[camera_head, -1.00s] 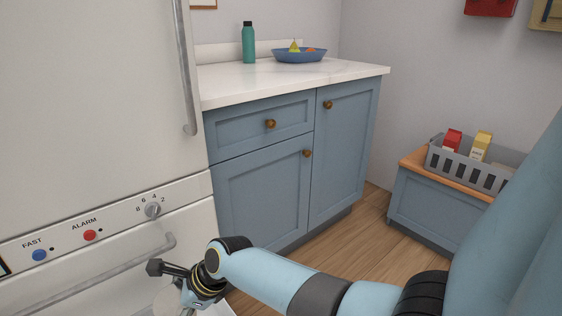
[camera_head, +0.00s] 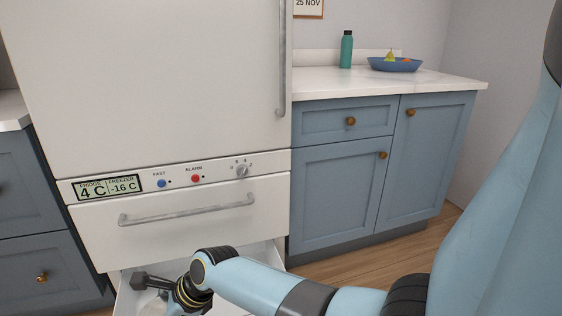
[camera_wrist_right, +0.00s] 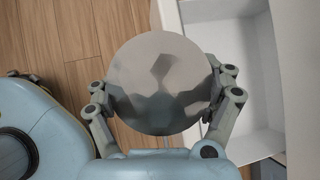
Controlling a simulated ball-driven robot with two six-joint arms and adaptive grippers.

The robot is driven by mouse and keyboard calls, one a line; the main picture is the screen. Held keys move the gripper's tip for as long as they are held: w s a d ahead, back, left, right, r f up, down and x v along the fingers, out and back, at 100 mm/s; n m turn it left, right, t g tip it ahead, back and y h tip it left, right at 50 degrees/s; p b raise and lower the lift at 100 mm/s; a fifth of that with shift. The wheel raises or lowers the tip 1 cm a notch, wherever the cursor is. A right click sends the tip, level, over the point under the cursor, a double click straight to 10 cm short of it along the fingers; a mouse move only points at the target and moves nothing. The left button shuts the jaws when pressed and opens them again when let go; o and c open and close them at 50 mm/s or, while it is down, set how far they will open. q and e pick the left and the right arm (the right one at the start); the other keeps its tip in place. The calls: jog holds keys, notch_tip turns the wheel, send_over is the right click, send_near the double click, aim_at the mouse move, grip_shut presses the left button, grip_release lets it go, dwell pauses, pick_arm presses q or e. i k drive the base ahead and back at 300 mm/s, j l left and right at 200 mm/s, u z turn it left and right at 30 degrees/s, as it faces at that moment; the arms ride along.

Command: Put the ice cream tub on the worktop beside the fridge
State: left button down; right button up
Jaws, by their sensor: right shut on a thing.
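My right gripper (camera_head: 158,290) is low in front of the fridge (camera_head: 160,80), by the open lower drawer (camera_head: 124,300). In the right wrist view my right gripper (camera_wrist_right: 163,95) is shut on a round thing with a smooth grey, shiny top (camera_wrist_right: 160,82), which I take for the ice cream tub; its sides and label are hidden. It is beside the open white drawer (camera_wrist_right: 235,65), over the wooden floor. The white worktop (camera_head: 440,84) is right of the fridge, above blue cabinets. My left gripper is not in view.
A green bottle (camera_head: 346,50) and a blue fruit bowl (camera_head: 396,65) stand towards the back of the worktop. Its front and right part are clear. The fridge's upper door, with a long handle (camera_head: 282,70), and the upper freezer drawer (camera_head: 190,215) are shut.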

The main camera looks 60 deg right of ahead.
aim_at(325, 80)
jog(key=k+l+u, duration=0.1)
jog(key=l+u, duration=0.15)
jog(key=l, duration=0.2)
jog(key=k+l+u, duration=0.1)
jog(key=l+u, duration=0.15)
jog(key=l, duration=0.15)
jog(key=k+l+u, duration=0.25)
jog(key=l, duration=0.15)
jog(key=k+l+u, duration=0.1)
jog(key=l+u, duration=0.2)
jog(key=l, duration=0.1)
